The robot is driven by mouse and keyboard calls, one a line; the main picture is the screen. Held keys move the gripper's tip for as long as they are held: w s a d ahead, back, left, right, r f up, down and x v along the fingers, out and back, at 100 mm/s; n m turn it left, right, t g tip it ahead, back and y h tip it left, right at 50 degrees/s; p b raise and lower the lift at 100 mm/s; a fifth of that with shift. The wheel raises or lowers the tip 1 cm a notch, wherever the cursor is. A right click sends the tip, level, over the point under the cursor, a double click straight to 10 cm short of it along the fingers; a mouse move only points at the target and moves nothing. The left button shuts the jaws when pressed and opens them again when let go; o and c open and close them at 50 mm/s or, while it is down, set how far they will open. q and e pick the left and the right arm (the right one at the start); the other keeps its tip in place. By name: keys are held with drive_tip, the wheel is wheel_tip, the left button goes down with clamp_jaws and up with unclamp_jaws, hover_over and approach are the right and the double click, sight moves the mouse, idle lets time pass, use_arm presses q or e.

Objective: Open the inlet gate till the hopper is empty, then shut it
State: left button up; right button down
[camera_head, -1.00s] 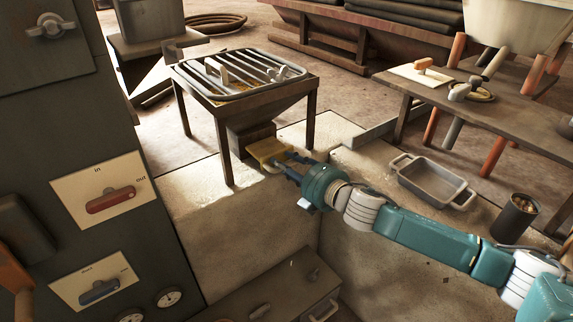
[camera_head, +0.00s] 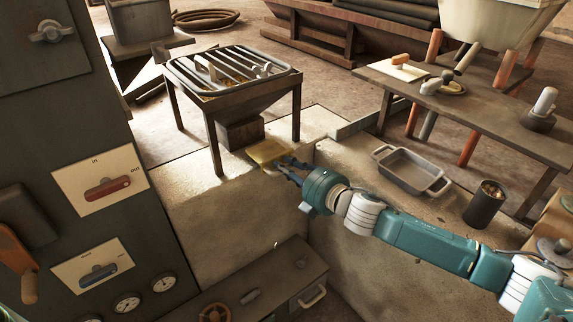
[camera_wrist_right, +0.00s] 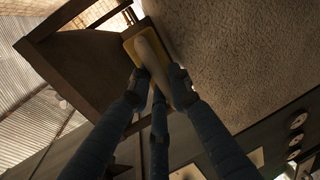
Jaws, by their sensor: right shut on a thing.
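The hopper (camera_head: 238,98) stands on dark legs with a barred grate (camera_head: 232,70) over its mouth. How much lies inside cannot be told through the bars. The inlet gate (camera_head: 268,152) is a yellow plate sticking out from the chute block (camera_head: 240,134) below the hopper. My right gripper (camera_head: 284,166) is at the plate's near right end. In the right wrist view, its fingers (camera_wrist_right: 158,90) are closed around the gate's pale handle (camera_wrist_right: 150,55), with the yellow plate behind. My left gripper is not in view.
A dark panel with a red lever (camera_head: 107,188) and a blue lever (camera_head: 98,275) stands at left. A grey tray (camera_head: 405,172) and a dark can (camera_head: 485,205) are at right, near a wooden bench (camera_head: 470,110). A low box (camera_head: 265,285) lies in front.

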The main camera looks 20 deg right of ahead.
drive_tip(key=shift+f, duration=0.1)
drive_tip(key=c, duration=1.6)
unclamp_jaws()
drive_tip(key=shift+w, duration=0.1)
drive_tip(key=shift+c, duration=0.2)
drive_tip(key=v, duration=1.2)
